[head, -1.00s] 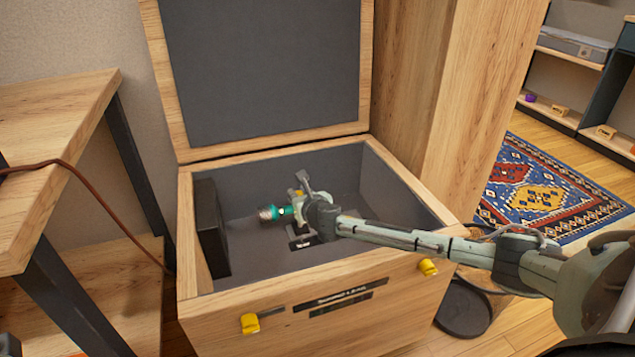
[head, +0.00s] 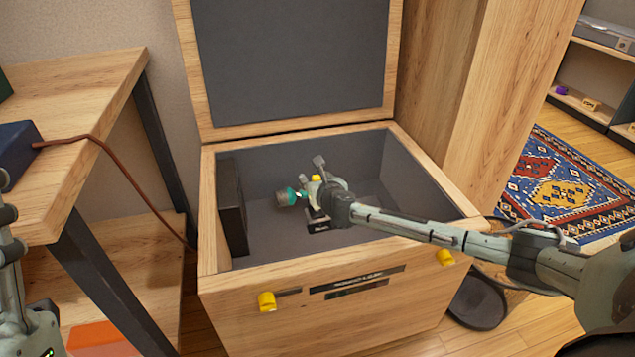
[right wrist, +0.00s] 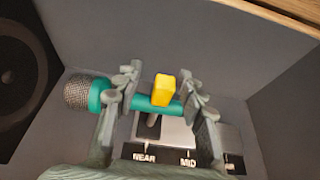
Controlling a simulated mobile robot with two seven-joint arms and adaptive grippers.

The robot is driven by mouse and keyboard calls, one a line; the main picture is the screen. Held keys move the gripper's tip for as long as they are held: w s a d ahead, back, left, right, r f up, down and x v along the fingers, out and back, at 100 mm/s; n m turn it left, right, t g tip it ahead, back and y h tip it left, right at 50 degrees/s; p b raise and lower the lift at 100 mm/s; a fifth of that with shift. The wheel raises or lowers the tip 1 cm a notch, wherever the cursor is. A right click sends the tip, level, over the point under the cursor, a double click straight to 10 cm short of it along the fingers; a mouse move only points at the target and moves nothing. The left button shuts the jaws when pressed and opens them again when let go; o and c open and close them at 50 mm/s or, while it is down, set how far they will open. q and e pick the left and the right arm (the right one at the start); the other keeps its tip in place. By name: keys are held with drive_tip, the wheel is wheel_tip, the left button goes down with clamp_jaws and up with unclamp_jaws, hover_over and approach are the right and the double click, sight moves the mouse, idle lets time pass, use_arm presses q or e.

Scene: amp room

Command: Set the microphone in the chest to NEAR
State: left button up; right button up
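The open wooden chest (head: 330,318) has a grey inside. In it a teal microphone with a mesh head (head: 284,198) points left; the mesh head also shows in the right wrist view (right wrist: 80,92). A yellow block (right wrist: 163,90) sits on its body, over a plate (right wrist: 178,137) labelled NEAR, MID and a partly hidden third label. The post stands in the plate, roughly above and between NEAR and MID. My right gripper (right wrist: 160,88) is open, its fingers on either side of the yellow block; contact is unclear. Part of my left arm shows at the left edge; its fingertips are unclear.
A dark speaker-like box (head: 232,210) stands against the chest's left inner wall. Yellow latches (head: 267,301) are on the front. The raised lid (head: 290,65) leans back. A wooden shelf table (head: 80,110) with a red-brown cable (head: 115,165) is at left, a wooden post (head: 450,90) at right.

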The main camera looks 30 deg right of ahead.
drive_tip(key=v, duration=1.1)
drive_tip(key=shift+s+a, duration=0.15)
drive_tip(key=shift+s, duration=0.2)
drive_tip(key=shift+r, duration=0.1)
